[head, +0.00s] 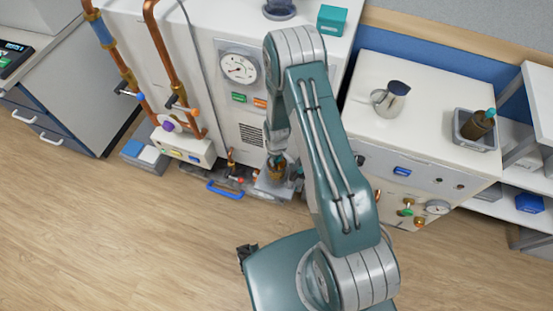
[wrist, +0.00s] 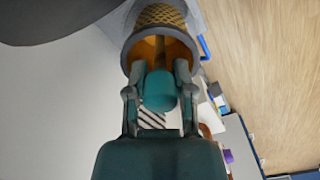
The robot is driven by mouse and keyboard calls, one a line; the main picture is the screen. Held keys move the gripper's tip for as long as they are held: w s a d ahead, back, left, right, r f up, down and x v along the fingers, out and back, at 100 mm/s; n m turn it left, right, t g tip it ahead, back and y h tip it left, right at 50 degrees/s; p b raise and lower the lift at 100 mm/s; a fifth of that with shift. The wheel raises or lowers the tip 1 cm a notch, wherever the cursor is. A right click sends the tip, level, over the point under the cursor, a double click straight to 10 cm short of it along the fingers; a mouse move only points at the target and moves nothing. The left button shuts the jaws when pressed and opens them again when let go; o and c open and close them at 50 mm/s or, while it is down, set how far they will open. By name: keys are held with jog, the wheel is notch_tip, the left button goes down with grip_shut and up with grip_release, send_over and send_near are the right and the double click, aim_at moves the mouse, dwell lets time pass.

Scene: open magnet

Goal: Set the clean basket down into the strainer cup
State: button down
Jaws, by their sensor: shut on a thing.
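My gripper (head: 277,157) is low in front of the white cabinet. In the wrist view my gripper (wrist: 160,92) is shut on the teal knob of the clean basket (wrist: 160,15), which has brass mesh, an ochre inside and a grey rim. The basket also shows small and brownish (head: 277,172) under my gripper in the head view. A grey block (head: 268,188), seemingly the strainer cup, lies just below it. The cup's mouth is hidden by the basket and arm, and I cannot tell whether the basket is above or partly inside it.
A blue handle (head: 225,189) and low pipework lie left of the cup. A grey tray (head: 462,132) holding a dark basket with a teal knob (head: 478,125) stands on the right cabinet, with a metal jug (head: 390,99). The wooden floor (head: 130,240) is clear in front.

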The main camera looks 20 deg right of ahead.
jog(key=shift+f, duration=3)
dwell(0.8)
jog(key=shift+c, duration=2)
grip_release()
notch_tip(320, 180, up, 12)
jog(key=shift+w+r, duration=0.1)
jog(key=shift+r, duration=0.05)
notch_tip(320, 180, up, 27)
jog(key=s+m+t, duration=0.2)
jog(key=s+t, duration=0.1)
jog(key=s+r+m+t, duration=0.2)
jog(key=s+r, duration=1.3)
jog(key=s, duration=0.3)
jog(key=shift+r+m+t, duration=0.3)
jog(key=shift+r+m, duration=0.1)
